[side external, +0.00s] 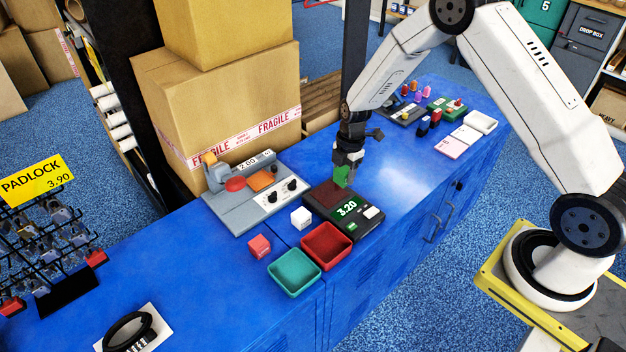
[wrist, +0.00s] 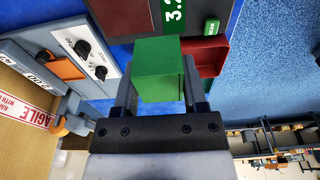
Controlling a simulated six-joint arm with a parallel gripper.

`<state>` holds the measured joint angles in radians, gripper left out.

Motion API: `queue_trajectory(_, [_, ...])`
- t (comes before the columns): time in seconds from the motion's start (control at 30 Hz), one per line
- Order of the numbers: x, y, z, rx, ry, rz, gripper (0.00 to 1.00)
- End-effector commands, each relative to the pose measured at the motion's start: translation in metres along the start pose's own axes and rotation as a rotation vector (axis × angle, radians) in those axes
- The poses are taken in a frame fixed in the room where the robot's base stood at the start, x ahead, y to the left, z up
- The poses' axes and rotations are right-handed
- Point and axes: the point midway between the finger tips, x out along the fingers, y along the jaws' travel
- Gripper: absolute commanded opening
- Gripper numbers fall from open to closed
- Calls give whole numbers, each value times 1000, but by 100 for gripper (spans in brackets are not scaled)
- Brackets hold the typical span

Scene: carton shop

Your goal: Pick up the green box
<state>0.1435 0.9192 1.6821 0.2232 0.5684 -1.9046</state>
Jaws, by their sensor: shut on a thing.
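The green box (wrist: 160,75) is between the two fingers of my gripper in the wrist view. My gripper (side external: 343,163) is shut on it. In the side view the green box (side external: 342,176) shows just below the fingertips, at the dark scale with the 3.20 display (side external: 347,208). It looks to be over or at the scale's brown plate (side external: 322,196); I cannot tell whether it touches the plate.
A red tray (side external: 326,247) and a teal tray (side external: 294,272) stand in front of the scale. A white cube (side external: 301,217) and a red cube (side external: 259,246) lie nearby. A grey machine with knobs (side external: 255,194) is at left, below stacked cartons (side external: 220,95).

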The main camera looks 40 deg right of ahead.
Motion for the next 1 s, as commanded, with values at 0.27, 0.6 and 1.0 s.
queue_trajectory(0.27, [-17, -40, -5, 1, 0, -1, 0])
queue_trajectory(0.6, [-32, -76, -10, 2, 0, 1, 0])
queue_trajectory(1.0, [-37, -88, -11, 0, 0, 0, 0])
